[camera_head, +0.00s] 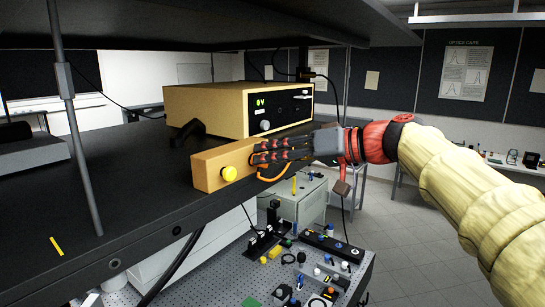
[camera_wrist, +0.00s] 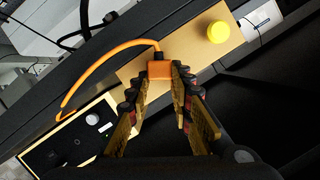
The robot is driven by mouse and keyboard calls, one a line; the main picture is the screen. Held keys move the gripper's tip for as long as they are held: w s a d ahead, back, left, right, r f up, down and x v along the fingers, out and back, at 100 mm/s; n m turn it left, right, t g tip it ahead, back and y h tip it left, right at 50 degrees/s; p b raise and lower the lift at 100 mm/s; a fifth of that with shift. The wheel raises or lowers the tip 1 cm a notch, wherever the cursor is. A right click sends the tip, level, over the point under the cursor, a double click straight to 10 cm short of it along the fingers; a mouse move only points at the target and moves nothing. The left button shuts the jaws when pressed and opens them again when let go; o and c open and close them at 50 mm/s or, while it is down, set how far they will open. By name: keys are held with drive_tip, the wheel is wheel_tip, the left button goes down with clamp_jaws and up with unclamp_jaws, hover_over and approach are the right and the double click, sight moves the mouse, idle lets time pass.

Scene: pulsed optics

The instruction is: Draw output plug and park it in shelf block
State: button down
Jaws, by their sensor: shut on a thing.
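My gripper (camera_head: 262,152) reaches in from the right, with its fingertips at the right end of the tan shelf block (camera_head: 208,171). In the wrist view its fingers (camera_wrist: 159,84) are closed on the sides of the orange plug (camera_wrist: 159,69). The plug lies against the shelf block (camera_wrist: 188,48); I cannot tell how deep it sits in it. An orange cable (camera_wrist: 110,57) loops from the plug towards the instrument. The block carries a yellow round cap (camera_head: 229,173), also seen in the wrist view (camera_wrist: 217,32). The tan instrument (camera_head: 205,108) reads 0V and stands behind the gripper.
The dark shelf (camera_head: 110,200) bears the block and the instrument. A grey post (camera_head: 79,140) stands at its left, and an upper shelf (camera_head: 200,22) hangs overhead. Below lies an optics table (camera_head: 215,275) with several small parts. Floor is open at the right.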

drive_tip(key=c, duration=2)
unclamp_jaws()
drive_tip(key=shift+w+a, duration=0.2)
drive_tip(key=o, duration=0.4)
drive_tip(key=shift+s+d, duration=0.2)
drive_tip(key=shift+o, duration=0.5)
drive_tip(key=shift+w+a, duration=0.15)
drive_tip(key=f+b+v, duration=0.1)
drive_tip(key=v, duration=1.5)
drive_tip(key=shift+s+b, duration=0.3)
drive_tip(key=shift+s, duration=0.1)
drive_tip(key=shift+a, duration=0.1)
